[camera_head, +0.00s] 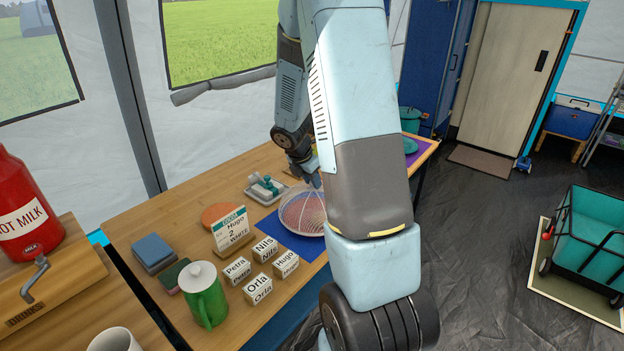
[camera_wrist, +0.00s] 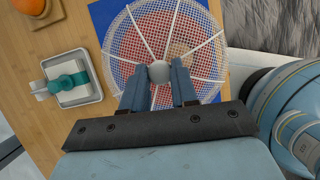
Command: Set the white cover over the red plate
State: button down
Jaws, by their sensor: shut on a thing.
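The white cover (camera_head: 298,207) is a round mesh dome with white ribs, seen on the blue mat (camera_head: 292,241) in the head view. In the wrist view the white cover (camera_wrist: 135,38) fills the upper middle, and a red plate (camera_wrist: 150,22) shows through its mesh. The cover appears to be around the plate; whether its rim touches the mat I cannot tell. My gripper (camera_wrist: 160,74) is shut on the pale round knob at the cover's top. In the head view my gripper (camera_head: 312,180) is partly hidden by my arm.
A small tray (camera_head: 265,190) with a teal-topped item stands left of the cover. An orange disc (camera_head: 220,215), a sign card (camera_head: 232,229), several name blocks (camera_head: 258,289) and a green lidded jug (camera_head: 204,295) stand nearer. A teal pot (camera_head: 410,118) is at the table's far end.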

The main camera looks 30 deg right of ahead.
aim_at(312, 189)
jog(key=shift+f, duration=1.9)
dwell(1.1)
jog(key=c, duration=0.8)
grip_release()
jog(key=v, duration=1.4)
jog(key=s+a+r+m+t+y, duration=0.1)
jog(key=s+a+r+m, duration=0.3)
jog(key=s+r+m, duration=0.2)
jog(key=s+a+r+m+t+y, duration=0.1)
jog(key=s+a+r+m+t, duration=0.1)
jog(key=s+a+r+m, duration=0.2)
jog(key=s+a+r+m+t+y, duration=0.1)
jog(key=s+a+r+m, duration=0.3)
jog(key=s+r+m, duration=0.4)
jog(key=shift+s+a+r+m+y, duration=0.2)
jog(key=shift+s+m, duration=0.35)
jog(key=shift+s, duration=0.45)
jog(key=shift+s+a+r+m+y, duration=0.15)
jog(key=shift+s+m, duration=0.35)
jog(key=shift+s, duration=0.5)
jog(key=shift+s+a+r+m+y, duration=0.1)
jog(key=shift+s+m+y, duration=0.15)
jog(key=shift+s+m, duration=0.55)
